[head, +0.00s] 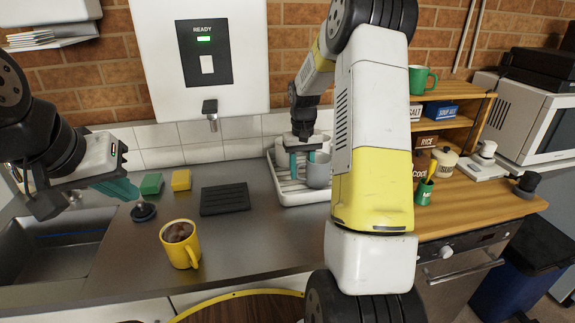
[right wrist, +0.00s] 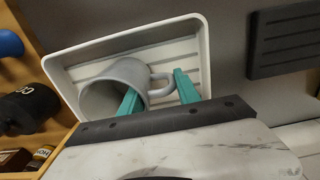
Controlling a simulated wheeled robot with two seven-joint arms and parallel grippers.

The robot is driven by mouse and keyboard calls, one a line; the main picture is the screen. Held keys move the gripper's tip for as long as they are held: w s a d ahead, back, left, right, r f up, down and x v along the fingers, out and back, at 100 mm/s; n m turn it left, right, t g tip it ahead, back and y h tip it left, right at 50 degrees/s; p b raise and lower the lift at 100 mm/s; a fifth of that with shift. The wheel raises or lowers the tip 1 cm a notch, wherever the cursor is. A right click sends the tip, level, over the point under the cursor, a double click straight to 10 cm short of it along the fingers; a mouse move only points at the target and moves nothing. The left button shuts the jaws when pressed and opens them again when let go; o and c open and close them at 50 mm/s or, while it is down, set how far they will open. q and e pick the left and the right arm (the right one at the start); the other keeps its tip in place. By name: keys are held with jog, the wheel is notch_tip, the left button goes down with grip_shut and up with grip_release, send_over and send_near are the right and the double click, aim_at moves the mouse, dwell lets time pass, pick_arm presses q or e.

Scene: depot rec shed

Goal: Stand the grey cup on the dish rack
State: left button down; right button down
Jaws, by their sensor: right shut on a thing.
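The grey cup (head: 319,172) is at the white dish rack (head: 290,195), inside its rim; it looks upright in the head view. My right gripper (head: 302,165) points down over the rack and is shut on the cup's handle side. In the right wrist view the cup (right wrist: 122,84) shows its open mouth and its handle between the two teal fingers (right wrist: 158,92). The rack (right wrist: 60,70) lies behind it. Whether the cup's base touches the rack is hard to tell. My left gripper (head: 118,188) is over the counter by the sink, its fingers seen side-on.
A yellow mug with brown contents (head: 180,245) stands at the front of the counter. A black ribbed mat (head: 224,199), green sponge (head: 151,184), yellow sponge (head: 181,180) and dark-knobbed tool (head: 143,211) lie left of the rack. A wooden shelf (head: 465,122) stands at right.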

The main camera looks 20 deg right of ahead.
jog(key=shift+f, duration=0.4)
jog(key=shift+f, duration=0.15)
jog(key=c, duration=0.9)
grip_release()
jog(key=shift+o, duration=0.2)
